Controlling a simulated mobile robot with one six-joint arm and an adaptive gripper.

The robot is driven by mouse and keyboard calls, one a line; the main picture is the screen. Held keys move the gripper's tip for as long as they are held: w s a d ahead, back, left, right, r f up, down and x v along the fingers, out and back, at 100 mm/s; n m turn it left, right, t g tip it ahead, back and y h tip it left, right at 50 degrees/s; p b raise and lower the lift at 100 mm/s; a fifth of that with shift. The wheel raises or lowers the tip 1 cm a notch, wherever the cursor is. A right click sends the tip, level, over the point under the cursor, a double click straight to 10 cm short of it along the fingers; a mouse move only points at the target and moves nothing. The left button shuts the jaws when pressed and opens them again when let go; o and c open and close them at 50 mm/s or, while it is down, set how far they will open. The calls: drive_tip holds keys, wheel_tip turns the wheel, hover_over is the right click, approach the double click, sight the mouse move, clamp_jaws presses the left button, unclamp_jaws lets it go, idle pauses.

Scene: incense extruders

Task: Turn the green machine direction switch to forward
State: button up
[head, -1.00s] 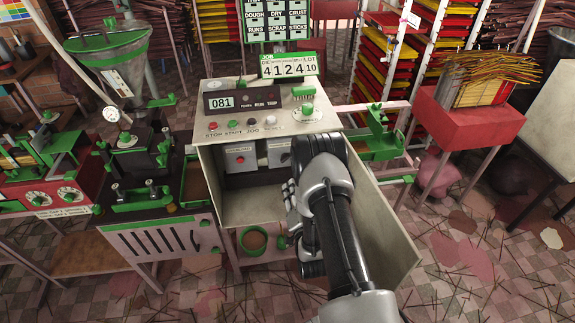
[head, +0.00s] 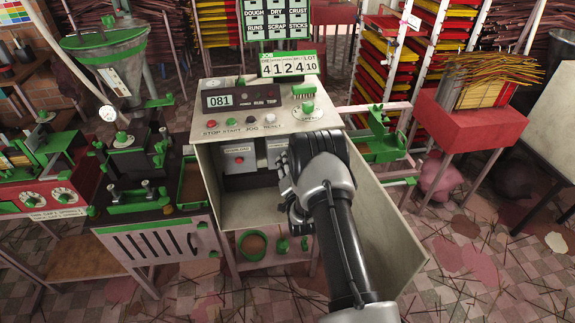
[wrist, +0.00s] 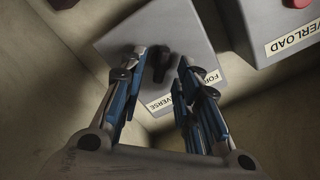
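The direction switch is a grey box (wrist: 150,30) with a dark knob (wrist: 161,64), inside the green-trimmed machine's open cabinet. Its labels are partly hidden; "FOR" and "VERSE" can be read in the wrist view. The knob's pointing direction is unclear. My gripper (wrist: 159,72) is open, with one finger on each side of the knob; a gap shows on both sides, and contact cannot be made out. In the head view my gripper (head: 284,184) reaches into the cabinet (head: 232,205) and covers most of the switch box (head: 276,146).
An overload box (head: 239,158) with a red button sits just left of the switch; it also shows in the wrist view (wrist: 265,30). The control panel (head: 255,112) lies above. The open cabinet door (head: 390,240) stands to the right of my arm.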

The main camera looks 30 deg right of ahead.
drive_tip(key=shift+c, duration=0.2)
clamp_jaws()
drive_tip(key=shift+n, duration=0.4)
drive_tip(key=n, duration=1.1)
drive_tip(key=a+n, duration=0.1)
drive_tip(key=n, duration=0.5)
drive_tip(key=shift+w, duration=0.1)
idle(0.5)
drive_tip(key=shift+o, duration=0.2)
unclamp_jaws()
